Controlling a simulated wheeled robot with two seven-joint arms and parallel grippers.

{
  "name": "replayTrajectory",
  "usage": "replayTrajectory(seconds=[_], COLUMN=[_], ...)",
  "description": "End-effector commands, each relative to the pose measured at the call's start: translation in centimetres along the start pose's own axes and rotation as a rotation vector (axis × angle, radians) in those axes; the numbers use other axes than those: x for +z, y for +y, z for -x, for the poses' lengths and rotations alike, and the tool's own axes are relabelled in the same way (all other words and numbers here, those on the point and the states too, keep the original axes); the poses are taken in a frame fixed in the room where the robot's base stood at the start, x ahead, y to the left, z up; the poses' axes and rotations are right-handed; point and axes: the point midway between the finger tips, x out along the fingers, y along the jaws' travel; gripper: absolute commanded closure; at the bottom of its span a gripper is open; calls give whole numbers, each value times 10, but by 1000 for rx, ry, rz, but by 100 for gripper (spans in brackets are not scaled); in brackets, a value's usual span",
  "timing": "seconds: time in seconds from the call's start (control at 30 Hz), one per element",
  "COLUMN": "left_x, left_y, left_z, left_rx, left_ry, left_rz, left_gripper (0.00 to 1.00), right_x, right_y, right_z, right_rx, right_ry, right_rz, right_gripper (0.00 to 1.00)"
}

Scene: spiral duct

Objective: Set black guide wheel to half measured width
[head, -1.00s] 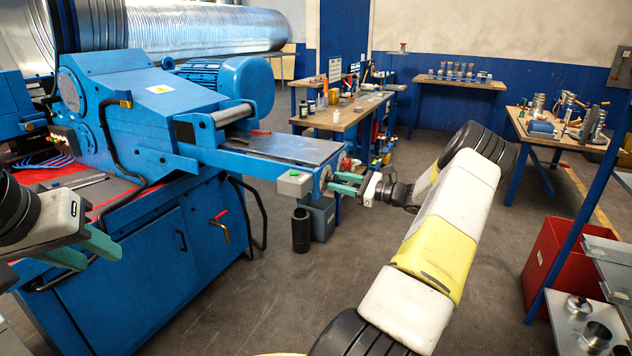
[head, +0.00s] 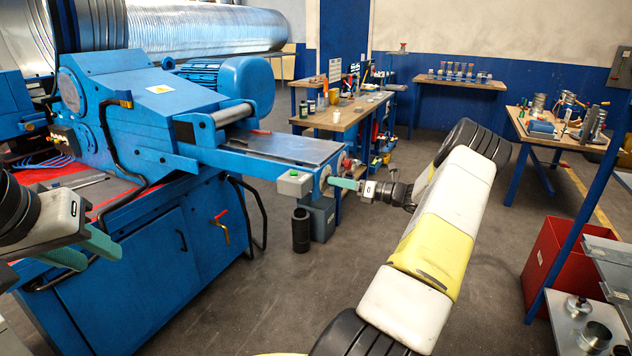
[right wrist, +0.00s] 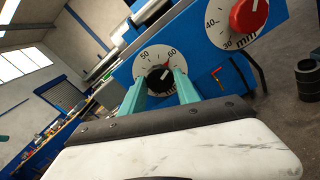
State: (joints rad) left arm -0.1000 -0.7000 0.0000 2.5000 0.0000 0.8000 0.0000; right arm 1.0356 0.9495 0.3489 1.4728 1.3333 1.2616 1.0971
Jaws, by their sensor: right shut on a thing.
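The black guide wheel (right wrist: 160,79) sits at the centre of a white dial (right wrist: 171,58) marked 50 and 60 mm, on the blue machine's end face. My right gripper (right wrist: 161,84) is shut on the wheel, with one green finger on either side. The wheel's light mark points up and right, roughly towards the 60 side; the exact reading is too small to tell. In the head view my right gripper (head: 345,183) reaches the end face from the right, and the wheel is hidden there. My left gripper (head: 84,252) is open and empty at the left.
A red wheel (right wrist: 249,14) with its own dial, showing 30 and 40 mm, is close beside the black one. A black cylinder (head: 300,230) stands on the floor below. The floor in front is clear.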

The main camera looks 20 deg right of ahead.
Motion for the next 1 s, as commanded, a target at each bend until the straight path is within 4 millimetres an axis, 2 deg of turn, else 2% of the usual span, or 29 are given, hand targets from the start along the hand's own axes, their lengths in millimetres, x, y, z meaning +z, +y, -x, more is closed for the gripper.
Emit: replayTrajectory(seconds=[0.6, 0.63, 0.73, 1.0], left_x=[0, 0, 0, 0], left_y=[0, 0, 0, 0], left_z=[0, 0, 0, 0], left_rx=[0, 0, 0, 0], left_ry=[0, 0, 0, 0], left_rz=[0, 0, 0, 0], left_gripper=[64, 64, 64, 64], right_x=[0, 0, 0, 0], right_y=[-1, -1, 0, 0], right_z=[1, 1, 0, 0], right_rx=[-2, -2, -2, -1], right_ry=[0, 0, 0, 0], right_rz=[-44, -44, -44, -43], right_gripper=[100, 61, 41, 41])
